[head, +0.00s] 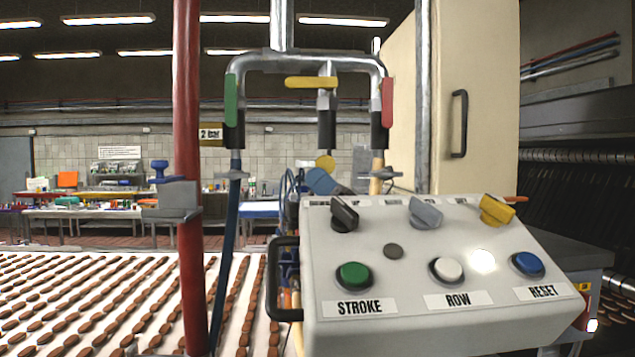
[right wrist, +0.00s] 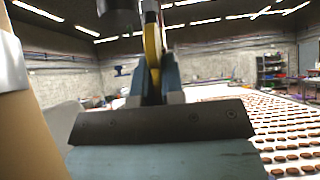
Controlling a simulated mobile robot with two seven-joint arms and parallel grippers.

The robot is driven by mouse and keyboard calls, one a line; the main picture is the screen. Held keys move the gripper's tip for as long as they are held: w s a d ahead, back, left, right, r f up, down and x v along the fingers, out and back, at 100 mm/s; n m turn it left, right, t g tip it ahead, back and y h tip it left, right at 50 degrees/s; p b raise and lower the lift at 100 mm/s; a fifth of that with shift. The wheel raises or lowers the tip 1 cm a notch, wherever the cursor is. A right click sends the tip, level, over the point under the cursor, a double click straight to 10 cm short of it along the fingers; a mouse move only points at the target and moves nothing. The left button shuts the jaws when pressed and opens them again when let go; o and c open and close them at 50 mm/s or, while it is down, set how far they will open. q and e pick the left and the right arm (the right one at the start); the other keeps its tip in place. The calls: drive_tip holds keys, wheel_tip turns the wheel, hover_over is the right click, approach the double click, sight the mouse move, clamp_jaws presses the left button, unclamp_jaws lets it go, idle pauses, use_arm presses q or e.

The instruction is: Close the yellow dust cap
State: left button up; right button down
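The yellow dust cap (head: 325,162) is a small round disc in the head view. It is just below the black end (head: 326,130) of the middle pipe, which has a yellow lever. My right gripper (head: 322,181), with blue fingers, reaches up to the cap from behind the control box. In the right wrist view the yellow cap (right wrist: 153,45) stands edge-on between the blue fingers of my right gripper (right wrist: 155,75), which press close on both sides. A dark pipe end (right wrist: 118,14) is just left of it. My left gripper is not in view.
A control box (head: 420,275) with knobs and buttons stands in front, hiding most of my right arm. A red post (head: 187,100) and a blue hose (head: 227,250) are at the left. A beige cabinet (head: 490,120) is behind right. A conveyor (head: 75,262) carries rows of brown pieces.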

drive_tip(key=c, duration=1.4)
unclamp_jaws()
drive_tip(key=shift+s+a+f, duration=0.15)
drive_tip(key=shift+s+f, duration=0.05)
drive_tip(key=shift+o, duration=1.3)
drive_tip(key=shift+s+r, duration=0.15)
drive_tip(key=shift+s, duration=0.05)
drive_tip(key=b+v, duration=0.3)
drive_tip(key=v, duration=0.9)
drive_tip(key=shift+r, duration=0.15)
drive_tip(key=shift+c, duration=0.2)
